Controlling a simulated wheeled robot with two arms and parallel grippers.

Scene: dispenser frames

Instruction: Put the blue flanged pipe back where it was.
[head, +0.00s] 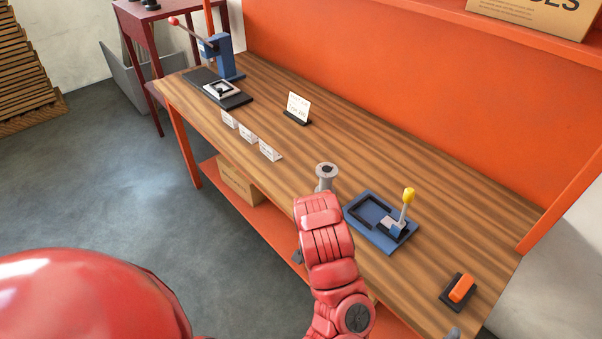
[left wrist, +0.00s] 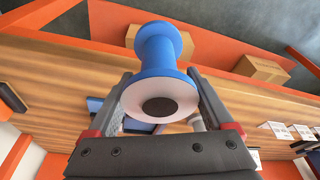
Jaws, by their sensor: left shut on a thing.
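The blue flanged pipe (left wrist: 158,60) fills the middle of the left wrist view, its pale end face with a dark round hole towards the camera. My left gripper (left wrist: 160,78) is shut on it, one finger on each side. In the head view my red left arm reaches over the bench's front edge and hides the pipe and most of the gripper. A grey flanged piece (head: 326,171) shows just beyond the arm, above the wooden bench (head: 300,145). My right gripper does not show clearly in either view.
A blue fixture (head: 365,231) with a yellow-knobbed lever (head: 408,196) is right of the arm. An orange block (head: 461,288) lies on a dark base. Small white cards (head: 248,134), a sign (head: 298,107) and a blue press (head: 227,59) stand farther left. A cardboard box (head: 238,180) is below.

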